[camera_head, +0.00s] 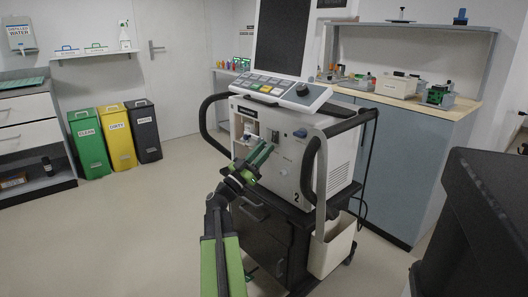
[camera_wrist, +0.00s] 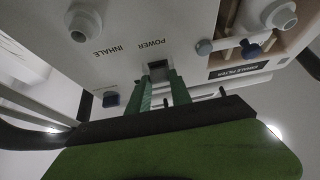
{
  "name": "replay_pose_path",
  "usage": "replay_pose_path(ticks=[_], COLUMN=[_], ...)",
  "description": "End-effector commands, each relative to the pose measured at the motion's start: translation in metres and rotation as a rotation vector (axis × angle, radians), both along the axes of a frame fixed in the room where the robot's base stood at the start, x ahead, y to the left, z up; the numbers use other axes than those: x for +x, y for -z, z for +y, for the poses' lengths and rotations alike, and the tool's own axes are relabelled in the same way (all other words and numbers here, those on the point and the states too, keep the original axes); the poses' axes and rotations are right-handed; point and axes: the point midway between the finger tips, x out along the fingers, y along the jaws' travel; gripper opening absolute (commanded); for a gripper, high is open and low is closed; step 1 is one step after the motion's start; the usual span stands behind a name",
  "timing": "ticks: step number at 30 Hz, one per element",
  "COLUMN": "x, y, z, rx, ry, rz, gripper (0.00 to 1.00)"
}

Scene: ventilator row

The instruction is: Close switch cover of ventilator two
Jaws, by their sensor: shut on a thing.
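In the wrist view, which shows the panel upside down, my gripper's green fingers (camera_wrist: 162,88) stand on either side of the small dark switch cover (camera_wrist: 158,69) by the POWER label. The fingers are shut on it, with a narrow gap between them. How far the cover is tilted is hard to tell, as the fingers hide its sides.
The inhale port (camera_wrist: 83,22) and the exhale filter bay (camera_wrist: 262,30) flank the switch. A black handle (camera_head: 208,122) curves out at the ventilator's left. A pale bin (camera_head: 332,248) hangs at the cart's right.

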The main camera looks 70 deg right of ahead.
Motion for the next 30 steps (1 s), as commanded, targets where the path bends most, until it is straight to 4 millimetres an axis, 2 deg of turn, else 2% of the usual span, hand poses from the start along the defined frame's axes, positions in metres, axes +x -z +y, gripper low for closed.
replay_pose_path(ticks=[3, 4, 8, 17, 20, 23, 30], x=[-0.001, -0.001, -0.001, 0.000, 0.003, 0.009, 0.037], y=[0.000, 0.000, 0.000, 0.001, 0.006, 0.019, 0.058], z=[-0.001, -0.001, -0.001, 0.000, 0.006, 0.020, 0.071], rx=[0.001, 0.001, 0.001, 0.001, 0.000, 0.001, 0.001], ry=[0.002, 0.002, 0.002, 0.001, -0.001, -0.002, -0.004], rz=[-0.001, -0.001, -0.001, 0.000, -0.001, 0.000, -0.001], gripper=[0.00, 0.29, 0.46, 0.47, 0.47, 0.47, 0.47])
